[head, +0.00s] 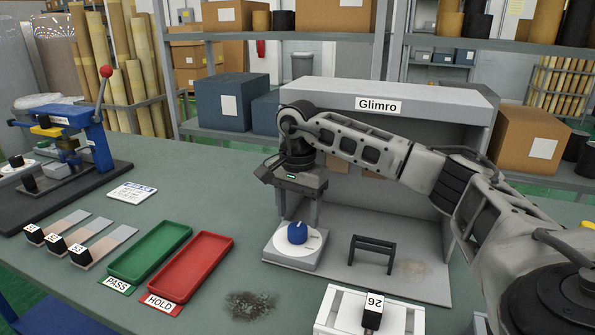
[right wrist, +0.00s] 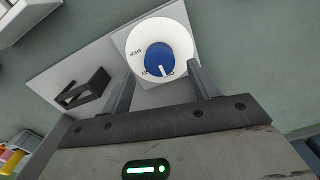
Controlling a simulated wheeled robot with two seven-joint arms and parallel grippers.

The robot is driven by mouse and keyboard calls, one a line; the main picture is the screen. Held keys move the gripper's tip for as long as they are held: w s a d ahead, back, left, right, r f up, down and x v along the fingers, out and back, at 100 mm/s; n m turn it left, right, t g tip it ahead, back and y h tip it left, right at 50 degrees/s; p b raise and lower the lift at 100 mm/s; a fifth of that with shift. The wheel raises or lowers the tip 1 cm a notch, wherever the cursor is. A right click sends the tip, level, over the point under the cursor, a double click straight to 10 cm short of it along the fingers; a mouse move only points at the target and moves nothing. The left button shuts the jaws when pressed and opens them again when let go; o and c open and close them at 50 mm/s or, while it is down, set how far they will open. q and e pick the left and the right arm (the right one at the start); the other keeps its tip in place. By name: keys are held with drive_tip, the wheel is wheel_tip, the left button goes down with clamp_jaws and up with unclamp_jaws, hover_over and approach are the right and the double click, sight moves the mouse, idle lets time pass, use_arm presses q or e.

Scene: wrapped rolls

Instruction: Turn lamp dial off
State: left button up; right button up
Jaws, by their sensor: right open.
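The lamp dial (head: 297,233) is a blue knob on a round white plate, set on a grey block at the left front of the Glimro light booth (head: 430,95). My right gripper (head: 298,212) is above the dial, pointing down, with its fingers apart. In the right wrist view the blue dial (right wrist: 158,58) shows beyond and between the open fingertips (right wrist: 163,78), with no visible contact. A white pointer line on the knob points toward the bottom of that picture, near small lettering that is hard to read. Other lettering is at the plate's left. My left gripper is not in view.
A black stand (head: 372,250) is inside the booth, right of the dial. A green tray (head: 150,252) and a red tray (head: 190,266) lie to the left. A white fixture with a block marked 26 (head: 372,315) is at the front. A blue press (head: 90,140) stands far left.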

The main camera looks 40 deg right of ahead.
sight(298, 227)
wheel_tip(298, 227, up, 13)
drive_tip(key=p, duration=0.1)
drive_tip(key=shift+f, duration=0.15)
idle(0.5)
